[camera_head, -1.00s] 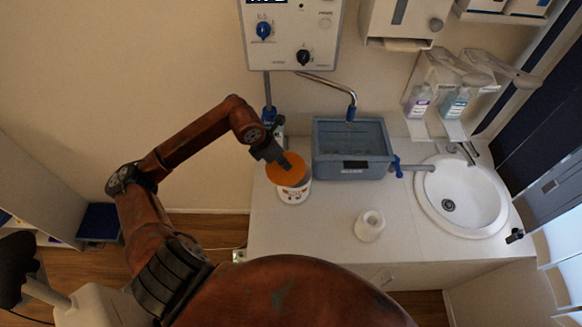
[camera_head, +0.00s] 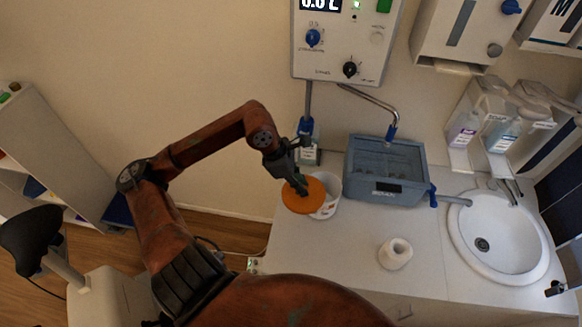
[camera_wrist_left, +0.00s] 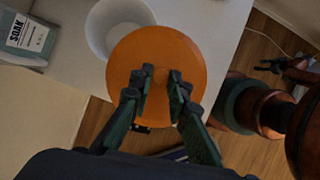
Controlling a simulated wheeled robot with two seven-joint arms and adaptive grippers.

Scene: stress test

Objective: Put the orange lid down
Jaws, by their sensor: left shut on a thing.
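My left gripper (camera_head: 296,182) is shut on the orange lid (camera_head: 306,199), a flat round disc. In the left wrist view, the fingers (camera_wrist_left: 158,88) close from both sides at the middle of the lid (camera_wrist_left: 178,52). The open white tub (camera_head: 330,188) stands on the counter. The lid covers part of it in the head view and part of its rim in the wrist view (camera_wrist_left: 112,18). The lid is off to one side of the mouth; its height above the counter is unclear. A small dark claw-like part (camera_wrist_left: 268,66), apparently my right gripper, shows unclearly in the wrist view.
The white counter (camera_head: 345,245) is clear in front of the tub. A blue-grey water bath (camera_head: 385,190) stands right of the tub, with a white ring-shaped piece (camera_head: 396,254) nearer. A labelled bottle (camera_head: 308,152) stands behind the tub. The sink (camera_head: 495,240) is further right.

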